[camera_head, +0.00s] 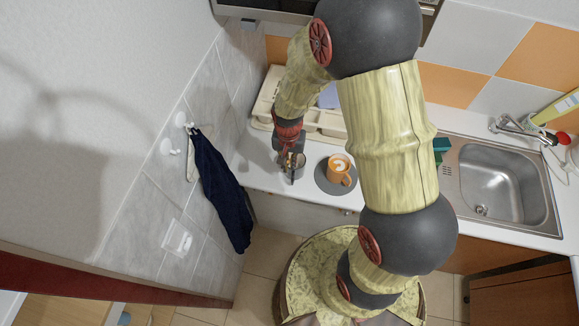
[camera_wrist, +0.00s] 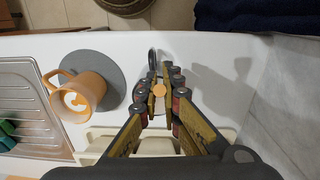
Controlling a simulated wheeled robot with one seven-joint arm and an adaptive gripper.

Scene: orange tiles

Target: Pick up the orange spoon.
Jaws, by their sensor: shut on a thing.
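A cream dish rack (camera_head: 325,122) is behind. A steel sink (camera_head: 505,185) lies right. A dark blue cloth (camera_head: 220,190) hangs on the left wall.

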